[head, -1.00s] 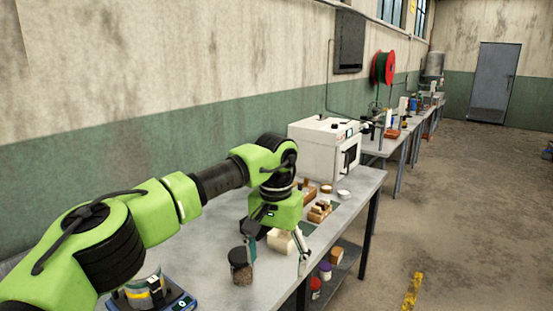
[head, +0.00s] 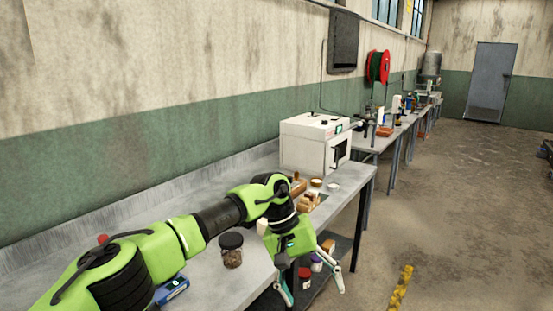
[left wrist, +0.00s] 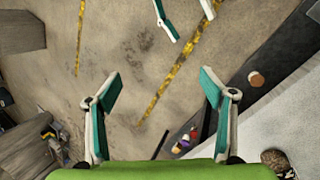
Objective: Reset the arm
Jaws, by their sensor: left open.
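My left arm reaches in from the left in the head view. Its left gripper (head: 312,288) is open and empty, with its fingers spread, hanging at the front edge of the table (head: 205,262). In the left wrist view the left gripper (left wrist: 160,80) has nothing between its fingers but the floor below. Two more teal and white fingers, apparently my right gripper (left wrist: 190,22), show apart at the top of that view, with no object visible between them. The right gripper is out of the head view.
A dark-lidded jar (head: 231,251) stands on the table behind the left gripper, near a blue scale (head: 172,289). Wooden pieces (head: 310,202) and a white oven (head: 314,146) are farther back. A red jar (head: 304,274) sits on the lower shelf. The floor at right is free.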

